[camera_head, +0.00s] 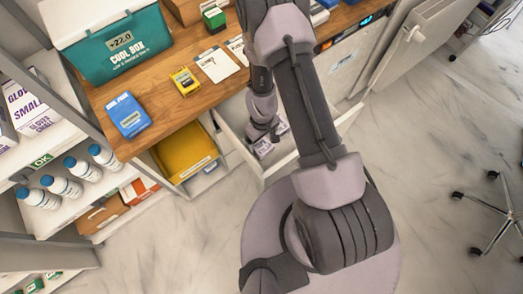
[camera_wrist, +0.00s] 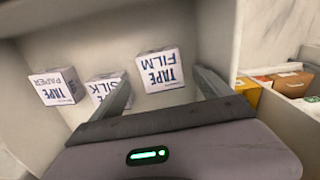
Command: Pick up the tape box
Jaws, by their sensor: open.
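Three white tape boxes with blue lettering lie in an open white drawer (camera_head: 283,165). In the wrist view, the "TAPE FILM" box (camera_wrist: 160,70) is between and just beyond the fingertips of my gripper (camera_wrist: 162,76). The "SILK" box (camera_wrist: 103,90) is partly hidden behind the left finger. The "TAPE PAPER" box (camera_wrist: 58,87) lies farther left. My gripper is open, reaching down into the drawer, with nothing visibly held. In the head view, small boxes (camera_head: 264,147) show beside my gripper (camera_head: 262,138), which hides part of them.
The drawer walls stand close around my gripper. The wooden counter (camera_head: 160,85) above holds a cool box (camera_head: 120,45), a blue box (camera_head: 127,115) and a yellow device (camera_head: 185,80). A yellow bin (camera_head: 185,150) is left of the drawer.

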